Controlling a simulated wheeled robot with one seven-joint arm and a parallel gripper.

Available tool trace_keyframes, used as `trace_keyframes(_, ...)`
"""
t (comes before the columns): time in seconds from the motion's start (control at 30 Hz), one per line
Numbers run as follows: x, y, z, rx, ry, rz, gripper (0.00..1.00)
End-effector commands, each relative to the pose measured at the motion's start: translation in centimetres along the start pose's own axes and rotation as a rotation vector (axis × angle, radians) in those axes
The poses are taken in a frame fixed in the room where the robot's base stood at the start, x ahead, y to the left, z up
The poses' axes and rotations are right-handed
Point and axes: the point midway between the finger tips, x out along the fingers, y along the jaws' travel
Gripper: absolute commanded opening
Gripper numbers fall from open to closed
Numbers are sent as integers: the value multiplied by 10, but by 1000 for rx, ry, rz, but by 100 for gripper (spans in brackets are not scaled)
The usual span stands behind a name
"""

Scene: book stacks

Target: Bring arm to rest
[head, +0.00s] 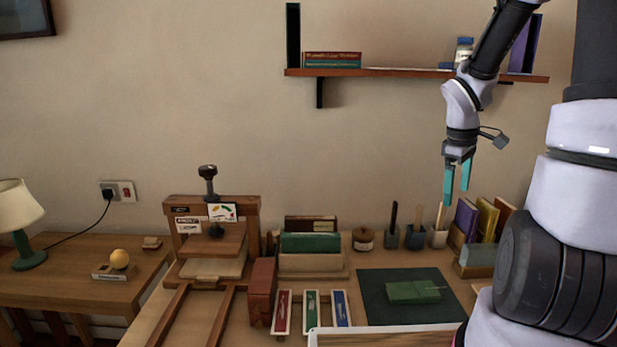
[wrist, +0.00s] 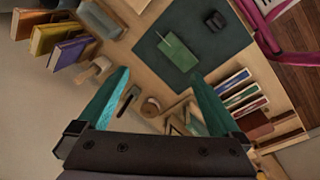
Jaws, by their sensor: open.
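My gripper (head: 457,187) hangs from my arm at the right of the head view, fingers pointing down. Its two teal fingers are apart with nothing between them. It is in the air in front of the wall, above the back of the desk and below the shelf. In the wrist view my gripper (wrist: 160,95) shows open, with the desk below it. My arm is bent, with its upper part passing in front of the shelf's right end.
A wall shelf (head: 420,73) holds books and a jar (head: 463,50). The desk below bears a wooden press (head: 212,240), a dark mat (head: 375,311) with a green book (head: 413,291), pen cups (head: 415,237) and upright books (head: 487,220). Open air lies left of my gripper.

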Motion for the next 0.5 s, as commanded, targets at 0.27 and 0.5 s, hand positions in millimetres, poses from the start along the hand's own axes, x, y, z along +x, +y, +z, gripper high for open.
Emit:
trace_keyframes(0.27,-110,-47,6,465,186,75,100)
trace_keyframes(0.5,-183,-101,22,828,425,-37,100)
